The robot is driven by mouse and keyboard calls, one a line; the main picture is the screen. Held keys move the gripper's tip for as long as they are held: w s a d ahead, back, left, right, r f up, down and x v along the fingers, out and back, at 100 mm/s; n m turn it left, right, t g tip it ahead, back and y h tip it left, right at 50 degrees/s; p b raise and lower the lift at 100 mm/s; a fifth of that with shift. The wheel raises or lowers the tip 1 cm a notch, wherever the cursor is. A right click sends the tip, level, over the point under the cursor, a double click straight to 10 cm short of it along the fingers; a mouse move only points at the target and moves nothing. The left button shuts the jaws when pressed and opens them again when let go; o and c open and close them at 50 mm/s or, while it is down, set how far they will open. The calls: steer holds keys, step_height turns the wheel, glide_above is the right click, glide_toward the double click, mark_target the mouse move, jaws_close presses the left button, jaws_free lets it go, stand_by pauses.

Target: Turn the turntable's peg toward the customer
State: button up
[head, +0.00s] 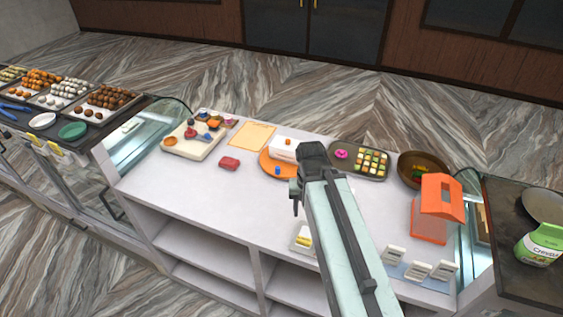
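The turntable is an orange disc (268,168) on the white counter, near its middle. A white box (283,150) with a small orange piece on top sits at the disc's far side. My gripper (296,195) hangs at the end of my arm, just right of the blue peg and apart from it in the picture. Its fingers are small and dark, and I cannot tell whether they are open. My arm hides the disc's right part. No customer is in view.
The counter's front left is clear.

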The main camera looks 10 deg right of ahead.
steer(key=w+m, duration=0.9)
steer(key=w, duration=0.7)
steer(key=m+b, duration=0.2)
steer(key=m, duration=0.2)
glide_above(278, 167)
steer(key=shift+w+d+f, duration=0.1)
steer(key=shift+d+f, duration=0.05)
steer(key=shift+f, duration=0.35)
steer(key=shift+w+d+f, duration=0.1)
steer(key=shift+d+f, duration=0.05)
steer(key=shift+f, duration=0.35)
steer(key=shift+s+a+f+b, duration=0.15)
steer(key=shift+a+f+b, duration=0.15)
steer(key=shift+a+b, duration=0.05)
step_height(278, 167, down, 8)
steer(key=b, duration=0.7)
steer(key=shift+r+b, duration=0.15)
steer(key=shift+b, duration=0.2)
steer(key=shift+r, duration=0.15)
jaws_close()
